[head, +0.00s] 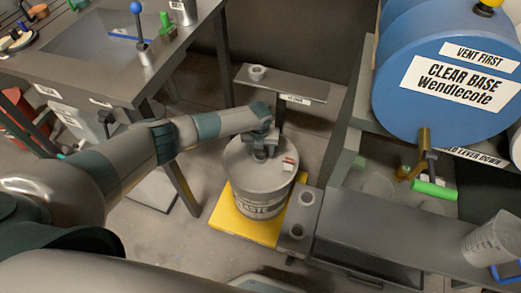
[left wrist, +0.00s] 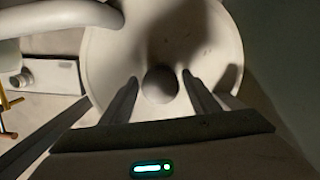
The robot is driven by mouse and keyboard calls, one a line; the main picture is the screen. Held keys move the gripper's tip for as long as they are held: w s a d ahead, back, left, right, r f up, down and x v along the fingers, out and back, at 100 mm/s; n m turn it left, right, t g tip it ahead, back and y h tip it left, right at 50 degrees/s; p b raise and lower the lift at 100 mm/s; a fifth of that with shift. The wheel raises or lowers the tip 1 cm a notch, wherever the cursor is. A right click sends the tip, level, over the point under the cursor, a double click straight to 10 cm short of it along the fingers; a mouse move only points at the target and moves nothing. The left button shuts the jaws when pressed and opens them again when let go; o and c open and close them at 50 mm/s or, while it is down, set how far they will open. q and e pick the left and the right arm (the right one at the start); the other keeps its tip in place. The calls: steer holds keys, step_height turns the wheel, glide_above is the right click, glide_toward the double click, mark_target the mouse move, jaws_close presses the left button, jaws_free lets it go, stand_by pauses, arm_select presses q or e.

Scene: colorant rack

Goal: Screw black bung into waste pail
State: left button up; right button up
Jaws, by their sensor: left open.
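The waste pail (head: 262,205) is a grey drum with a "WASTE" label, upright on a yellow platform (head: 228,216). My left gripper (head: 264,146) is over its lid, pointing down. In the left wrist view the two fingers (left wrist: 161,77) are open, one on each side of a dark grey round piece (left wrist: 160,87) at the pail's lid (left wrist: 108,62). This may be the black bung; I cannot tell whether it is seated in an opening, or whether the fingers touch it. My right gripper is not in view.
A small red and white item (head: 289,163) lies on the lid. A shelf (head: 300,88) with a pale ring (head: 257,73) is behind the pail. A bench (head: 345,235) and a blue drum (head: 420,105) with a green-handled tap (head: 434,188) are at right. A sink table (head: 70,75) is at left.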

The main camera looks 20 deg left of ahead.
arm_select(q)
steer(key=c, duration=1)
steer(key=shift+o, duration=0.2)
